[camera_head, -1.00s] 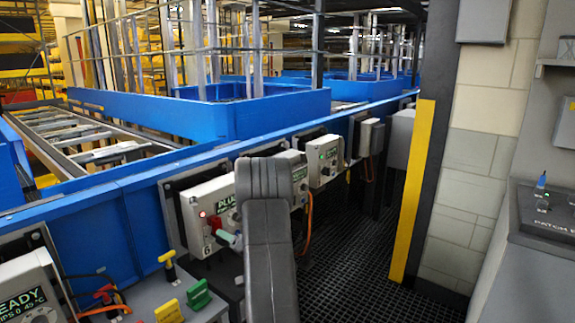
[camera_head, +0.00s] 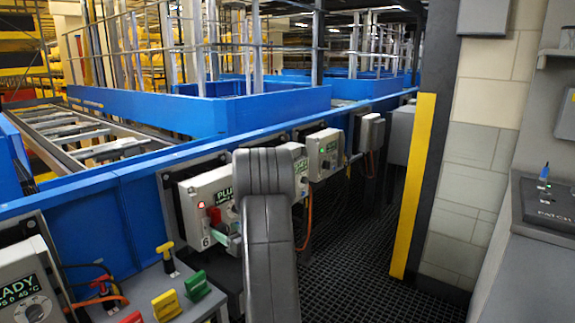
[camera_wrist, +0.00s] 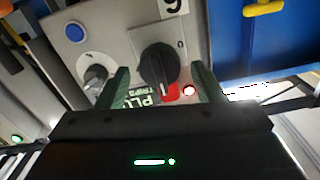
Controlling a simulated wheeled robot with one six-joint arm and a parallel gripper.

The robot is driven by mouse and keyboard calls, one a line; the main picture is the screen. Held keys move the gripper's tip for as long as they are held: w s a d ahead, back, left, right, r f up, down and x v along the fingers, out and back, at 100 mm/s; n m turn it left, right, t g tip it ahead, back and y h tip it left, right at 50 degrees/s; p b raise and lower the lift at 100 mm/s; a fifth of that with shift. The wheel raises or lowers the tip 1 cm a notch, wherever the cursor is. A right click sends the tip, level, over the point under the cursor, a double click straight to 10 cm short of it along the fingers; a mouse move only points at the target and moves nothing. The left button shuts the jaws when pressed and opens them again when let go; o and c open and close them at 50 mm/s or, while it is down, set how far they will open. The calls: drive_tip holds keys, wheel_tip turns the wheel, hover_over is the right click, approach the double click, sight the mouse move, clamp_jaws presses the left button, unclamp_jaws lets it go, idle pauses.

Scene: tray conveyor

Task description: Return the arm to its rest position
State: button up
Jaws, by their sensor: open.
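My arm (camera_head: 266,215) is dark grey and stands folded in the middle of the head view, in front of the row of control boxes. My gripper (camera_wrist: 162,88) shows in the wrist view as two green fingers, spread apart with no object held between them. I cannot tell the exact gap between fingertips and box. In the head view the arm hides part of this box (camera_head: 191,207), marked 6.
A blue conveyor wall (camera_head: 95,225) carries several control boxes. A shelf at lower left holds yellow and green plugs (camera_head: 197,287). A yellow-edged post (camera_head: 412,190) and a grey bench (camera_head: 520,265) stand at right. Dark grated floor (camera_head: 345,260) is open between.

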drive_tip(key=shift+n, duration=0.9)
drive_tip(key=shift+s, duration=0.1)
